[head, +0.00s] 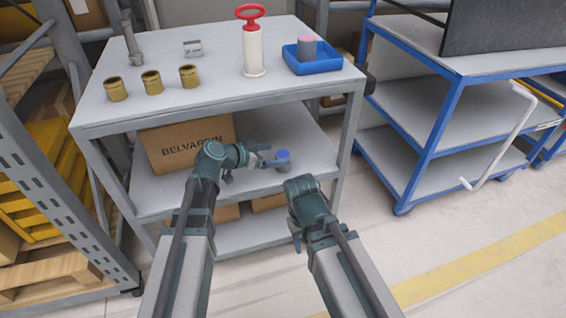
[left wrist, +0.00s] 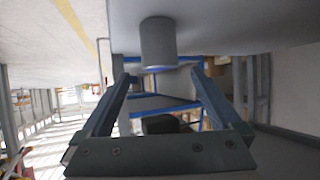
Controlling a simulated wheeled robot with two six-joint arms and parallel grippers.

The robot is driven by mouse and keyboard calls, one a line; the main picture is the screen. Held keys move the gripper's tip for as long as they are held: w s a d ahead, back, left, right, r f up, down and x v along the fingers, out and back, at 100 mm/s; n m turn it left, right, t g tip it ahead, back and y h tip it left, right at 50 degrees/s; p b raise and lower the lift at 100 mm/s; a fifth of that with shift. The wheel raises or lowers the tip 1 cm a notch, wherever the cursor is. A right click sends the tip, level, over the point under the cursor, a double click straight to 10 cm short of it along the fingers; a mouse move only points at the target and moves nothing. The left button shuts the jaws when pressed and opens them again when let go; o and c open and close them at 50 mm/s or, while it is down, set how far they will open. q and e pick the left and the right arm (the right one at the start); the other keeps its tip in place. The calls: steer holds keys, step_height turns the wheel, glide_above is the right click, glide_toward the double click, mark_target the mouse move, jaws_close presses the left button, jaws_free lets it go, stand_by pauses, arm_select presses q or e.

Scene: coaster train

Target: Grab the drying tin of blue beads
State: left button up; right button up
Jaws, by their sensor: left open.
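A small grey tin with a blue top (head: 283,157) stands upright on the cart's middle shelf (head: 312,165). My left gripper (head: 268,156) reaches in over this shelf from the left, its fingers close beside the tin. In the left wrist view, which is upside down, the plain grey tin (left wrist: 158,42) stands just beyond the fingertips, roughly centred between them. The left gripper (left wrist: 163,76) is open, with nothing between its fingers; its gap looks wider than the tin. My right gripper (head: 297,242) hangs at the cart's front, mostly hidden by its wrist; its jaws cannot be made out.
A cardboard box (head: 180,143) sits on the middle shelf left of my left gripper. The cart top (head: 210,70) above carries several brass cups, a white cylinder with a red handle (head: 253,45), and a blue tray (head: 312,66) holding a pink-topped tin (head: 307,47). A blue-framed cart (head: 440,120) stands right.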

mark_target(283, 154)
arm_select(q)
steer(key=b+x, duration=0.2)
steer(key=x, duration=0.2)
steer(key=shift+a+f, duration=0.15)
steer(key=shift+f, duration=0.05)
steer(key=shift+w+d+f, duration=0.15)
steer(key=shift+w+d, duration=0.15)
steer(key=shift+d, duration=0.05)
arm_select(e)
step_height(283, 154, down, 2)
steer(key=shift+f, duration=0.25)
arm_select(q)
steer(key=c, duration=1.5)
arm_select(e)
steer(key=shift+r, duration=0.1)
